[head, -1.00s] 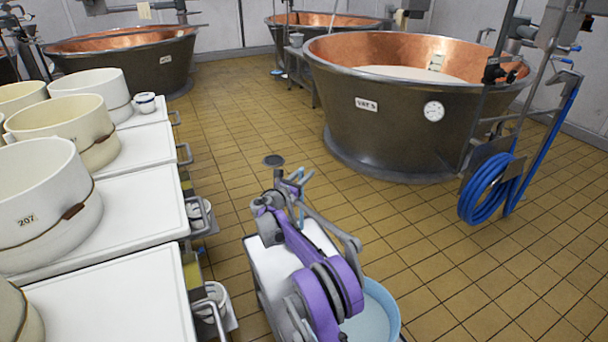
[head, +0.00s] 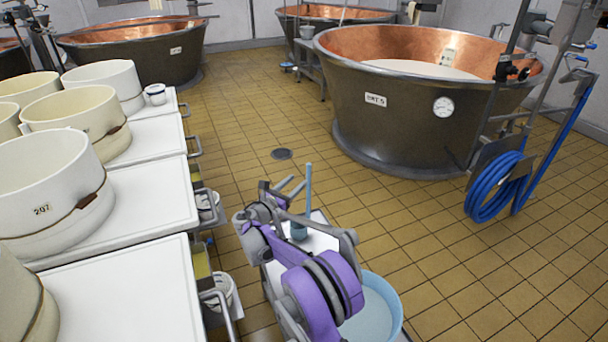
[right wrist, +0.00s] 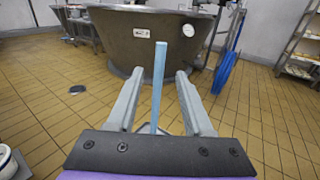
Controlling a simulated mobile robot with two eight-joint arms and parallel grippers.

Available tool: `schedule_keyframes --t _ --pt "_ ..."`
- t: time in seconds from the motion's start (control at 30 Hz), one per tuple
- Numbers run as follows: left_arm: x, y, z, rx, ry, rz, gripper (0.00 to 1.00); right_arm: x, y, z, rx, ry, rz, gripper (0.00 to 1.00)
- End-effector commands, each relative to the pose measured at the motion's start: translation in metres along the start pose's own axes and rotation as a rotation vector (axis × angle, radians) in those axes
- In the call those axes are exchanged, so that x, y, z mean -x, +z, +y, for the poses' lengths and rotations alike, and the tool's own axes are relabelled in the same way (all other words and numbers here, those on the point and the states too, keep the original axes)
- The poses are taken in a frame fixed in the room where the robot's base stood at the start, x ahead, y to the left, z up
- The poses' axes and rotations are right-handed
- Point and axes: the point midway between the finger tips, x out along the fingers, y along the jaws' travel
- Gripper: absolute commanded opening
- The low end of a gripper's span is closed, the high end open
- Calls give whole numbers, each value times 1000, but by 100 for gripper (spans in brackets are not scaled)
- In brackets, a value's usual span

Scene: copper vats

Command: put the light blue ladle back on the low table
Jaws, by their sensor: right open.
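The light blue ladle (head: 308,188) stands upright on the low white table (head: 322,242), with its long handle pointing up and its cup at the bottom. In the right wrist view the ladle handle (right wrist: 159,75) shows in the gap between my fingers, apart from both. My right gripper (head: 284,188) is open and empty, just left of the handle in the head view; its spread fingers also show in the right wrist view (right wrist: 158,80). My arm hides part of the table. My left gripper is not in view.
A light blue tub (head: 385,300) of pale liquid is beside the low table. White tables (head: 150,205) with cream moulds (head: 50,185) line the left. A copper vat (head: 400,125) stands behind, with a coiled blue hose (head: 493,187) at its right. Tiled floor between is free.

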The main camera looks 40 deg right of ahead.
Motion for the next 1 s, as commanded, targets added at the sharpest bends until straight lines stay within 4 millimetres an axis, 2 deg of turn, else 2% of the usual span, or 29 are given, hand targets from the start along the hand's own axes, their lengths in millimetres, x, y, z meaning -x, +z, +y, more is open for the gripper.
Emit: schedule_keyframes --t 0.1,0.37,0.47,0.57,0.77,1.0 --pt "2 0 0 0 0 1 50 13 0 0 0 2 0 51" --pt "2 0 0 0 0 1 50 18 0 -1 -6 -1 5 51" --pt "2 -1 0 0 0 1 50 25 4 -7 -60 -1 47 51" --pt "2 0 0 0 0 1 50 44 9 -23 -191 -9 147 51" --pt "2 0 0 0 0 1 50 113 8 -77 -592 -94 451 51" --pt "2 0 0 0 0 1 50 219 -12 -154 -1064 -327 809 51"
